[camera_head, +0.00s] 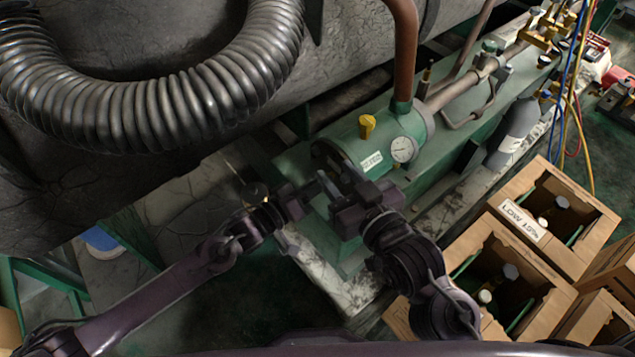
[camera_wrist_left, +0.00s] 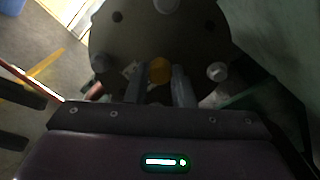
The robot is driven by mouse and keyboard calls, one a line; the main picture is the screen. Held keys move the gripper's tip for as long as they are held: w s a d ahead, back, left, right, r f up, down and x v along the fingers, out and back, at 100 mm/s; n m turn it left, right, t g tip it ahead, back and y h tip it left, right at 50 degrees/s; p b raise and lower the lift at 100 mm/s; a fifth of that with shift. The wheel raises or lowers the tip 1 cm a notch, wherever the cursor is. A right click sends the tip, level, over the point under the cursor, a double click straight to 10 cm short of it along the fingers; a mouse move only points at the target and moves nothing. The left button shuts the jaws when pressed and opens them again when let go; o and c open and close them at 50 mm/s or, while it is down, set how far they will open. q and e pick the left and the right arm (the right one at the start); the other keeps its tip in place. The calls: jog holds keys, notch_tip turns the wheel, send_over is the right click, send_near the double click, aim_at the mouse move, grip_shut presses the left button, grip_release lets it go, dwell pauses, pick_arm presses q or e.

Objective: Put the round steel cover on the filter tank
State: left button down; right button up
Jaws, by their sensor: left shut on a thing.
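The green filter tank (camera_head: 368,140) lies on its side in the middle of the head view, with a gauge and a yellow knob on it. Its near end is partly hidden by my grippers. The round steel cover (camera_wrist_left: 205,35) fills the top of the left wrist view as a dark disc with bolts around it. My left gripper (camera_wrist_left: 160,90) is shut on its middle, around an orange knob; it also shows in the head view (camera_head: 310,191), at the tank's near end. My right gripper (camera_head: 340,180) is close beside it, fingers apart. I cannot tell whether the cover is seated.
A ribbed hose (camera_head: 160,110) arches over the upper left. Open cardboard boxes (camera_head: 500,270) with bottles stand at lower right. A grey cylinder (camera_head: 515,132) and hanging hoses are at upper right. The green base (camera_head: 292,165) under the tank is near both arms.

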pick_arm(q)
jog(key=shift+d+r, duration=0.1)
jog(key=shift+r, duration=0.2)
jog(key=c, duration=1.2)
grip_release()
jog(key=shift+d+f, duration=0.1)
jog(key=shift+o, duration=0.2)
jog(key=v, duration=0.8)
jog(key=shift+f, duration=0.2)
